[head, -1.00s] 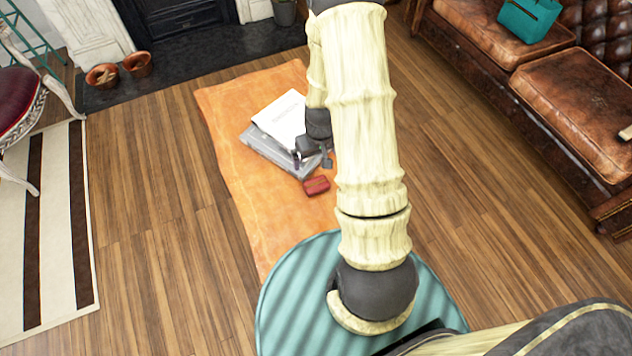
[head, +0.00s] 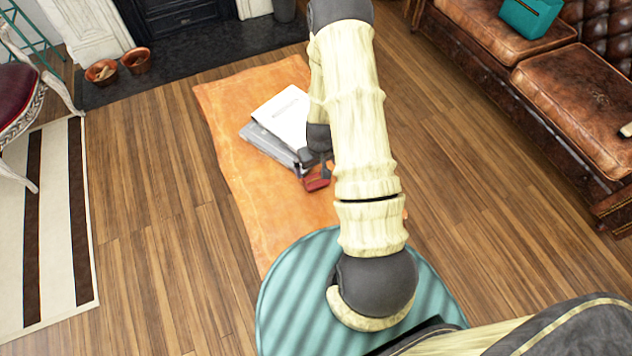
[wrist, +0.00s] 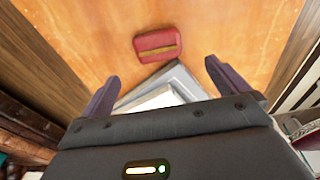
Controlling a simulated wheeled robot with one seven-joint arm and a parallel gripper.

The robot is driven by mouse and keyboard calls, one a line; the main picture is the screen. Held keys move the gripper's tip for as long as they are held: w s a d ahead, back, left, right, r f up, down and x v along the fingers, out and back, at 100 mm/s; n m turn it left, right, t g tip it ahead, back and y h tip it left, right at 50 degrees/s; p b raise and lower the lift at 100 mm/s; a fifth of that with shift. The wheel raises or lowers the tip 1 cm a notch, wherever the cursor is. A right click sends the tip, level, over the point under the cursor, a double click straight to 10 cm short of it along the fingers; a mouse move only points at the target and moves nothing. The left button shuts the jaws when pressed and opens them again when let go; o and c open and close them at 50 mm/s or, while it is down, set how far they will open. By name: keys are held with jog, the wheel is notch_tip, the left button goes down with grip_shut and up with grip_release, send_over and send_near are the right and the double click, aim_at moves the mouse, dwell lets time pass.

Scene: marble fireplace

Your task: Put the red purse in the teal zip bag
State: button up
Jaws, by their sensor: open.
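The red purse (head: 317,184) lies on the orange table top beside the near corner of a stack of books. In the wrist view the purse (wrist: 158,43) shows whole, with a yellowish band across it, ahead of the fingertips. My gripper (wrist: 160,75) is open and empty, its two dark fingers apart on either side of the purse's line. In the head view my gripper (head: 312,172) is just over the purse and hides part of it. The teal zip bag (head: 530,16) stands on the brown leather sofa at the upper right.
The books (head: 275,125) lie on the orange table (head: 245,190); their corner shows just below the purse in the wrist view. A round teal striped surface (head: 290,300) is at the near end. Wooden floor is clear between table and sofa (head: 575,85).

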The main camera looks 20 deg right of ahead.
send_over(317, 179)
jog(key=shift+s+a+f, duration=0.1)
jog(key=shift+f, duration=1.05)
jog(key=shift+s+a+f, duration=0.1)
jog(key=shift+f, duration=1)
jog(key=f, duration=0.2)
jog(key=f+b, duration=0.1)
jog(key=f, duration=0.2)
jog(key=shift+w+d+f, duration=0.1)
jog(key=shift+w+d, duration=0.05)
jog(key=shift+w, duration=0.05)
jog(key=shift+c, duration=0.4)
jog(key=c, duration=1)
jog(key=shift+c, duration=0.2)
notch_tip(317, 179, up, 10)
jog(key=p, duration=0.1)
